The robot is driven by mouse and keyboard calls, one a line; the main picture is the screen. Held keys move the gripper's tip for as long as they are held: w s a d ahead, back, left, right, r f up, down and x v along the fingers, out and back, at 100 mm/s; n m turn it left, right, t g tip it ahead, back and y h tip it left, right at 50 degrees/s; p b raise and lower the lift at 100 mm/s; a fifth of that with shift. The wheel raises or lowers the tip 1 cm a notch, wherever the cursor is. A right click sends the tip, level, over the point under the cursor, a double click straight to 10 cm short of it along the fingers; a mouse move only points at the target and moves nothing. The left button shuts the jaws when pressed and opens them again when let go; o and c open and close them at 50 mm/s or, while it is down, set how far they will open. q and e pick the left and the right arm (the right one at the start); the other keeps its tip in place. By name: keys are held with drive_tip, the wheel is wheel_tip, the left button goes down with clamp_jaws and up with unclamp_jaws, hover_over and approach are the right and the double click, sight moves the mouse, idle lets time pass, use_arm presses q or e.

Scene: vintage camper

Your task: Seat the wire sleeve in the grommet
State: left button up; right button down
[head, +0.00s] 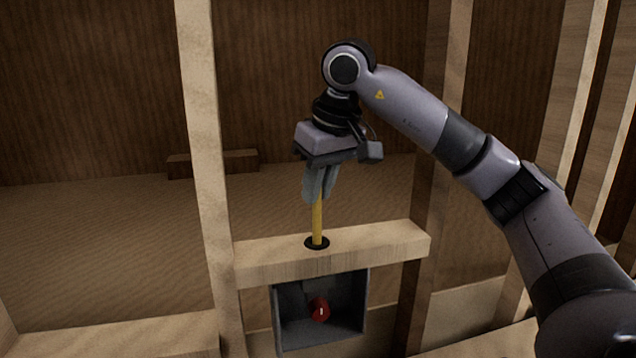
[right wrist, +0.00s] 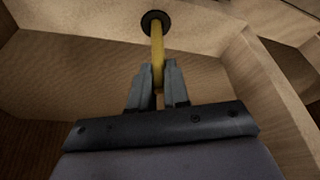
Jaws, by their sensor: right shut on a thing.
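The yellow wire sleeve (head: 317,222) stands upright, its lower end at the black grommet (head: 317,243) on top of the wooden crosspiece. My right gripper (head: 318,198) is above the crosspiece, pointing down, shut on the sleeve's upper part. In the right wrist view the sleeve (right wrist: 157,45) runs from between the fingers (right wrist: 158,80) to the dark ring of the grommet (right wrist: 155,17). How deep the sleeve sits inside the grommet is hidden. My left gripper is not in view.
The crosspiece (head: 275,262) spans two upright studs, the left one (head: 208,170) close to my gripper. Below it hangs a grey open box (head: 345,338) with a red part (head: 319,309) inside. A small wooden block (head: 235,160) lies behind. The space above the crosspiece is otherwise clear.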

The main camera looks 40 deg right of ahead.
drive_tip(key=shift+f, duration=0.3)
drive_tip(key=c, duration=1)
unclamp_jaws()
drive_tip(key=p+v, duration=0.1)
drive_tip(key=v, duration=0.6)
drive_tip(key=shift+r+p, duration=0.15)
drive_tip(key=shift+p, duration=0.25)
